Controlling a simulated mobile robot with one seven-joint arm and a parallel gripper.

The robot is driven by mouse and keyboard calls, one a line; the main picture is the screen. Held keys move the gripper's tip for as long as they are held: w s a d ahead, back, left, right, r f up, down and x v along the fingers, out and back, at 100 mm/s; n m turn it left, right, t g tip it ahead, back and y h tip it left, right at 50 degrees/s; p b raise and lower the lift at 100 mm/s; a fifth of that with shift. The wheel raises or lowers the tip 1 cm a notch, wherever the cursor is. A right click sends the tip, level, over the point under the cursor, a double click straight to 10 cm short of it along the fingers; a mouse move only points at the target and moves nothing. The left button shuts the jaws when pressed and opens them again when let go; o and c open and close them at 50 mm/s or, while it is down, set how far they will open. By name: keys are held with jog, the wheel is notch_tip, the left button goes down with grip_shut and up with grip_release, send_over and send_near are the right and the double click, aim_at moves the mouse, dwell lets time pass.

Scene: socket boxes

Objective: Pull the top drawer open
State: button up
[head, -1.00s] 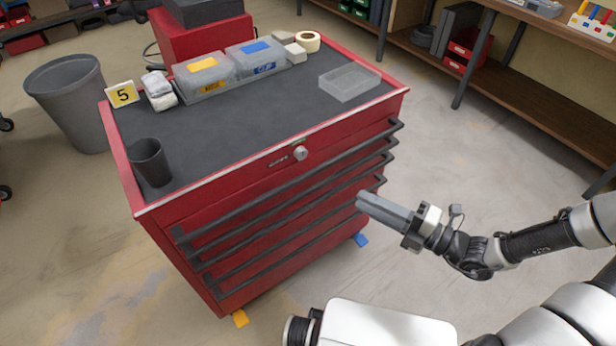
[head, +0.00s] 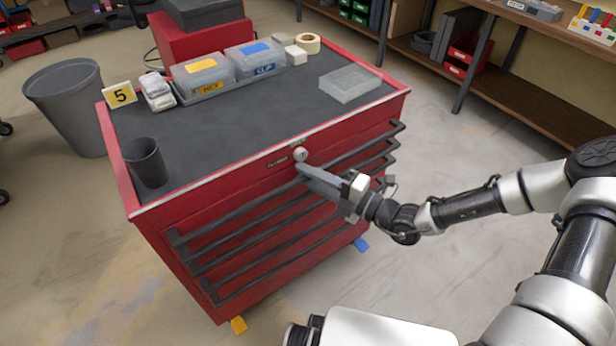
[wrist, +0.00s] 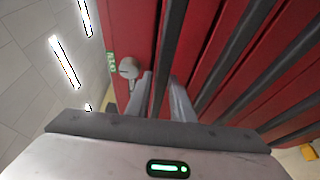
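The red tool cabinet has several drawers with long dark bar handles. The top drawer (head: 215,205) looks shut, and its handle (head: 240,206) runs across the front just below the round lock (head: 300,155). My gripper (head: 304,170) is at the middle of this handle, just under the lock. In the wrist view my gripper (wrist: 163,92) has its two fingers apart, with the top handle (wrist: 172,45) passing between them. A strip of red shows between the bar and the right finger, so the gripper looks open around the handle. The lock (wrist: 128,68) is left of the fingers.
On the cabinet top are a dark cup (head: 147,162), a yellow number card (head: 120,95), labelled clear bins (head: 208,75), a clear tray (head: 350,84) and a tape roll (head: 307,43). A grey waste bin (head: 70,105) stands at left. Floor before the cabinet is clear.

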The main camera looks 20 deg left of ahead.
jog(key=shift+a, duration=0.1)
grip_shut()
jog(key=s+d+p, duration=0.7)
jog(key=s+d, duration=1)
jog(key=d, duration=0.3)
jog(key=shift+s+d, duration=0.4)
grip_release()
